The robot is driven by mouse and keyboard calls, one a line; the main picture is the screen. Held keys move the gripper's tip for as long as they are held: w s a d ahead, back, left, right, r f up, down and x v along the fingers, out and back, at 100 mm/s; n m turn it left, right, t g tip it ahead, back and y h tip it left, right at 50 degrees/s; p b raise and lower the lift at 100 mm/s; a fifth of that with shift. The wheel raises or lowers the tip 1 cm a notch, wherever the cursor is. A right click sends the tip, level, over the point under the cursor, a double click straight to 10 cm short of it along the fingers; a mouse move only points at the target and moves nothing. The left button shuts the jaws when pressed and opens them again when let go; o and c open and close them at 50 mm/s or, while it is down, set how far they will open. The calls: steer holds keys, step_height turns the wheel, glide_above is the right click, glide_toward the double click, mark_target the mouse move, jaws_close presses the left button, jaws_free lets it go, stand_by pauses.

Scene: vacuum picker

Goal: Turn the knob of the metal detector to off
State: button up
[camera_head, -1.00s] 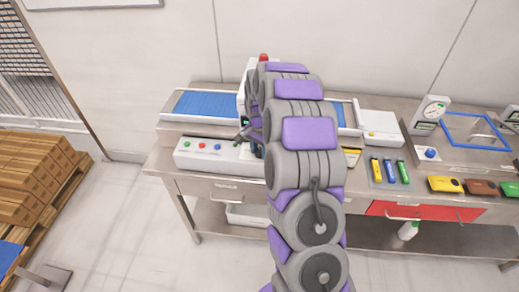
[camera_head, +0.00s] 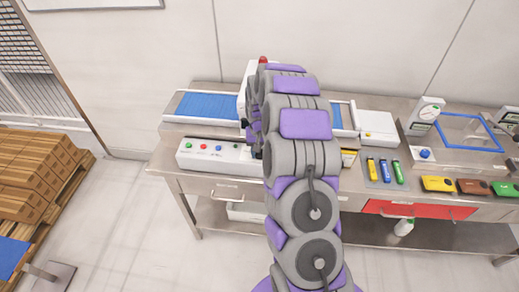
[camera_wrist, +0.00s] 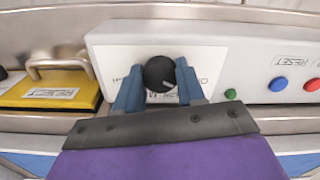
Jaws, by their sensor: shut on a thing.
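The metal detector's white control box (camera_head: 200,160) sits at the front of the steel bench in the head view, below the blue conveyor belt (camera_head: 205,106). In the wrist view the black round knob (camera_wrist: 159,73) is on the white face of this control box (camera_wrist: 235,50). It has a pale pointer mark, tilted off upright. My gripper (camera_wrist: 159,84) has its two blue fingers on either side of the knob, closed on it. The lettering around the knob is partly covered by the fingers. In the head view my arm hides the knob and most of the gripper.
Green (camera_wrist: 231,95), blue (camera_wrist: 278,84) and red (camera_wrist: 313,85) buttons lie right of the knob in the wrist view. A yellow block with a handle (camera_wrist: 62,80) stands to its left. A red drawer (camera_head: 420,210) and coloured tools are right of my arm in the head view.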

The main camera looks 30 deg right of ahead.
steer(key=shift+n, duration=0.5)
steer(key=o, duration=1.1)
steer(key=shift+c, duration=0.2)
steer(key=shift+r, duration=0.1)
step_height(320, 180, up, 17)
steer(key=p, duration=0.1)
steer(key=shift+p, duration=0.4)
